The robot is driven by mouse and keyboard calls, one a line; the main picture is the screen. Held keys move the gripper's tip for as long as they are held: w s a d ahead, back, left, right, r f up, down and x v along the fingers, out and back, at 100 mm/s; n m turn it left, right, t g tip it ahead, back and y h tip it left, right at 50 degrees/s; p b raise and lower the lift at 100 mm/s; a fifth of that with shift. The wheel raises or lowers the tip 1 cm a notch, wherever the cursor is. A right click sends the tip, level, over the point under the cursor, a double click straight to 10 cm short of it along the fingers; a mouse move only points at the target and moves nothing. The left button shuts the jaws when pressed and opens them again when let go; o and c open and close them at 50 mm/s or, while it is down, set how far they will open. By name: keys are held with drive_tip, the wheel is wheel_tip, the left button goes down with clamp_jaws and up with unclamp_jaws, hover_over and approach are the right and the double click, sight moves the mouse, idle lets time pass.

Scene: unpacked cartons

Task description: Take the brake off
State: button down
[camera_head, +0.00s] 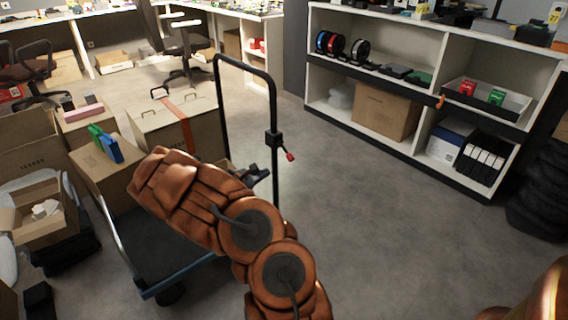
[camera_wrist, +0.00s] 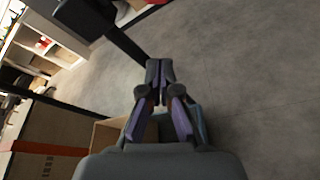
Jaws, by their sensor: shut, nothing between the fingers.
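The brake is a small lever with a red knob (camera_head: 290,157) on a black clamp (camera_head: 273,139), partway up the right post of the cart handle (camera_head: 272,92). The lever points right and slightly down. My gripper (camera_head: 262,173) is shut and empty, left of and below the knob, by the post; my arm partly hides it. In the wrist view my gripper's fingertips (camera_wrist: 159,71) meet, close to the end of a dark bar that looks like the handle post (camera_wrist: 125,43). A dark block (camera_wrist: 84,17), probably the clamp, is at upper left. The red knob does not show there.
The cart deck (camera_head: 165,250) carries a strapped carton (camera_head: 165,130) and another carton (camera_head: 100,170) with green and blue items on top. An open box (camera_head: 45,215) stands left. A white shelf unit (camera_head: 440,85) stands at back right. Floor right of the cart is clear.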

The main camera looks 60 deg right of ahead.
sight(286, 151)
drive_tip(key=shift+f, duration=0.15)
drive_tip(key=s+d+b, duration=0.2)
drive_tip(key=d+b, duration=0.1)
drive_tip(key=d, duration=0.6)
drive_tip(key=shift+s+r, duration=0.3)
drive_tip(key=shift+s, duration=0.05)
idle(0.5)
drive_tip(key=shift+a+r, duration=0.1)
drive_tip(key=shift+r, duration=0.05)
idle(0.4)
